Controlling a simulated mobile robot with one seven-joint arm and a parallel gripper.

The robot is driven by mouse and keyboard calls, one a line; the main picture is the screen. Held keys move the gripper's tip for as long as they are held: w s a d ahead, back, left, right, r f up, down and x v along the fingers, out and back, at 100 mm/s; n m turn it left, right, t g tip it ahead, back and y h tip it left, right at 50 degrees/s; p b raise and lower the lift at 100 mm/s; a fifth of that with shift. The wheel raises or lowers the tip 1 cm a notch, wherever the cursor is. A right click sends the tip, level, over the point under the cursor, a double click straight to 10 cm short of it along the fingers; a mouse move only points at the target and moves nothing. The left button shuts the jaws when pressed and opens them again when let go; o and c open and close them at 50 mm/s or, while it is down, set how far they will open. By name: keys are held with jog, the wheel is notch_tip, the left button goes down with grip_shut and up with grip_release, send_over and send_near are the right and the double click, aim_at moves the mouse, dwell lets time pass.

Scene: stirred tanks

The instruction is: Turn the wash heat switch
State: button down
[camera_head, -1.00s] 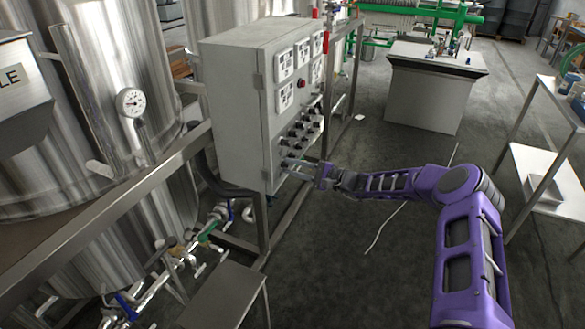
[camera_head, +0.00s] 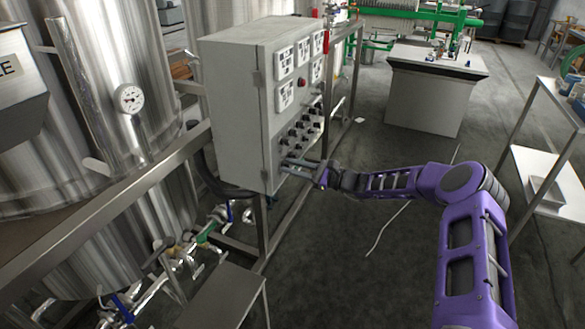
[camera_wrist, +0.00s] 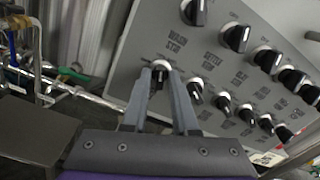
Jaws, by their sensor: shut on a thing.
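The grey control cabinet (camera_head: 232,110) has a front panel with rows of black knob switches, which fills much of the wrist view (camera_wrist: 215,75). My gripper (camera_head: 285,168) reaches its lowest row from the right. In the wrist view my gripper (camera_wrist: 161,72) has its fingertips shut on a knob switch (camera_wrist: 160,65) at the panel's lower left end. The knob's light collar shows between the fingertips, which hide most of its body. A label above it seems to begin with "WASH"; the rest is too blurred to read surely.
Several other knobs (camera_wrist: 236,37) stand close to the right of and above the held one. Gauges and a red button (camera_head: 301,82) sit higher on the cabinet. Steel tanks (camera_head: 105,90) and pipework (camera_head: 195,243) are at left. The floor (camera_head: 350,270) below my arm is mostly clear.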

dwell(0.3)
jog(key=c, duration=0.9)
grip_release()
jog(key=v, duration=1.7)
jog(key=shift+s+d, duration=0.1)
jog(key=shift+d, duration=0.1)
